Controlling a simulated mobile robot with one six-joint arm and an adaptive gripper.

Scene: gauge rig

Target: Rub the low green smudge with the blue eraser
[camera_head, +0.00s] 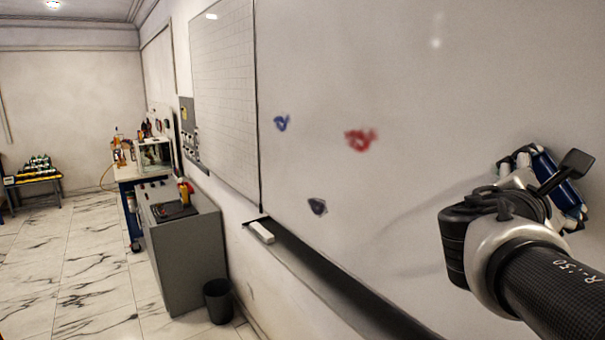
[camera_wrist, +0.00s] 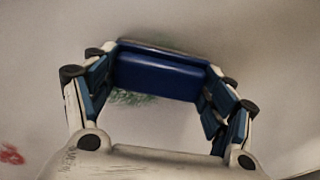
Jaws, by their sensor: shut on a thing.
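My gripper (camera_wrist: 160,88) is shut on the blue eraser (camera_wrist: 160,75), with a finger at each end of it. The eraser is in front of the whiteboard (camera_head: 400,60); I cannot tell whether it touches the surface. The green smudge (camera_wrist: 132,98) shows on the board behind the eraser, as a patch under its lower left edge and a faint strip above its top edge. The eraser covers the middle. In the head view my gripper (camera_head: 560,190) is at the right, close to the board, and my wrist hides the green smudge.
Left of my gripper, the board carries a red smudge (camera_head: 360,140), a blue smudge (camera_head: 282,123) and a dark smudge (camera_head: 318,206). A dark tray ledge (camera_head: 330,280) runs below, with a white block (camera_head: 262,232) at its left end. A grey cabinet (camera_head: 185,255) stands farther left.

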